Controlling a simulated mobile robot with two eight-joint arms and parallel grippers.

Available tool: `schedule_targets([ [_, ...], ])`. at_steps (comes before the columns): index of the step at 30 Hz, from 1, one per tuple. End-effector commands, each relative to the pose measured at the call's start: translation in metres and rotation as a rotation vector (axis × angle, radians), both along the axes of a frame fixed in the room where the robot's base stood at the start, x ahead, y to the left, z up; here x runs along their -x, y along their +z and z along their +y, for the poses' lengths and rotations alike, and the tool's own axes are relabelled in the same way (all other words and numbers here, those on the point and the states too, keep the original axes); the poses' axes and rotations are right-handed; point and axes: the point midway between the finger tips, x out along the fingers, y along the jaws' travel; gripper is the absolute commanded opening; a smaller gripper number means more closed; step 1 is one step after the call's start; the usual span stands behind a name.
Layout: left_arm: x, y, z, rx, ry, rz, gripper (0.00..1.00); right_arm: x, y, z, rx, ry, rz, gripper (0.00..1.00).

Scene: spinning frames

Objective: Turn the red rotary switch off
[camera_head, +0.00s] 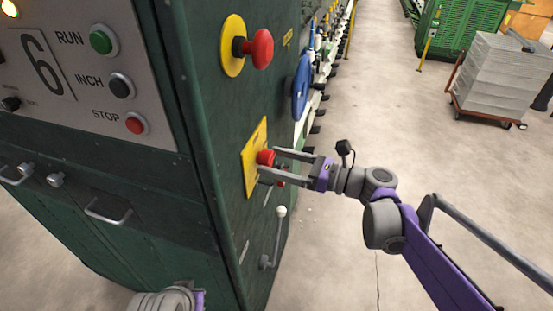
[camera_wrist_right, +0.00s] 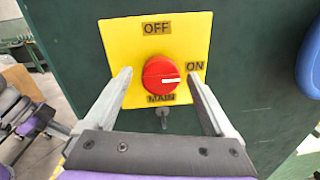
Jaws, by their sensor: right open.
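The red rotary switch (camera_wrist_right: 161,74) sits on a yellow plate (camera_wrist_right: 120,38) marked OFF at the top, ON at the right and MAIN below. Its white mark points right, just under ON. In the head view the switch (camera_head: 265,157) is on the side of a green cabinet (camera_head: 222,120). My right gripper (camera_head: 271,162) is open, with its fingers reaching toward the switch. In the right wrist view the fingertips (camera_wrist_right: 159,76) are to the left and right of the knob, with gaps between. Whether the tips reach its depth is unclear.
A red mushroom button (camera_head: 262,48) on a yellow disc is above the switch. A lever with a white knob (camera_head: 281,212) is below it. A blue wheel (camera_head: 301,87) is beyond. The cabinet front has RUN, INCH and STOP buttons. Open floor (camera_head: 345,270) lies to the right.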

Motion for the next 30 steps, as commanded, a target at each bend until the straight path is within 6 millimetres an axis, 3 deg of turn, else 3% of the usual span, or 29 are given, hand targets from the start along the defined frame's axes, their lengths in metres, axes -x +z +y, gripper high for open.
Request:
schedule_targets([
  [8,0.0000,0.0001,0.0000,0.000,0.000,0.000,0.00,-0.0008,-0.0004,0.0020,0.000,0.000,0.000,0.89],
  [23,0.0000,0.0001,0.0000,0.000,0.000,0.000,0.00,-0.0007,-0.0003,0.0018,0.000,0.000,0.000,0.03],
  [30,0.0000,0.0000,0.0000,0.000,0.000,0.000,0.00,-0.0006,-0.0004,0.0018,0.007,0.000,-0.020,0.03],
])
